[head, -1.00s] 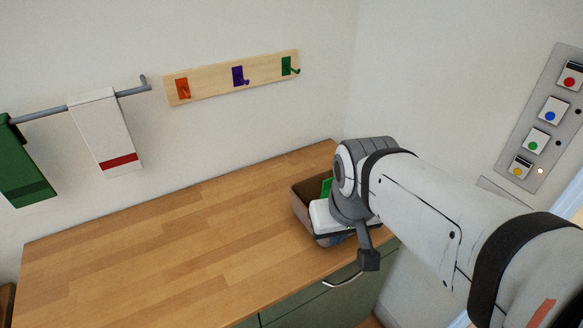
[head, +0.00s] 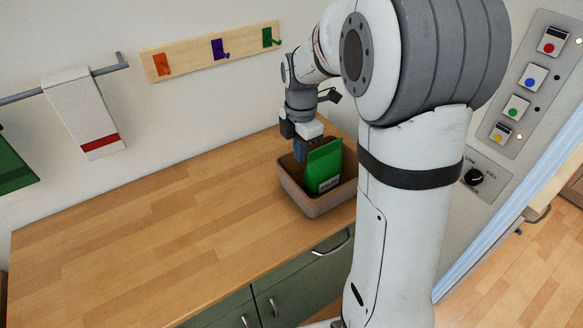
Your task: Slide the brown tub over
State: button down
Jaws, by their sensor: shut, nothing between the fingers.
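The brown tub (head: 311,204) stands on the wooden counter near its right end, in the head view. A green packet (head: 324,168) stands tilted inside it and rises above the rim. My gripper (head: 300,154) points down at the tub's far left side, beside the packet. Its fingers are shut with nothing between them. The fingertips are low near the tub's rim, and I cannot tell whether they touch the tub's wall. My arm covers the tub's right edge.
The wooden counter (head: 150,235) is clear left of the tub. Cabinet doors (head: 300,283) are below. A hook rail (head: 212,52) and a towel (head: 83,115) hang on the wall behind. A button panel (head: 527,82) and knob (head: 474,177) are at right.

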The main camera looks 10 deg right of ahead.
notch_tip(320, 180, down, 10)
jog(key=shift+p, duration=0.65)
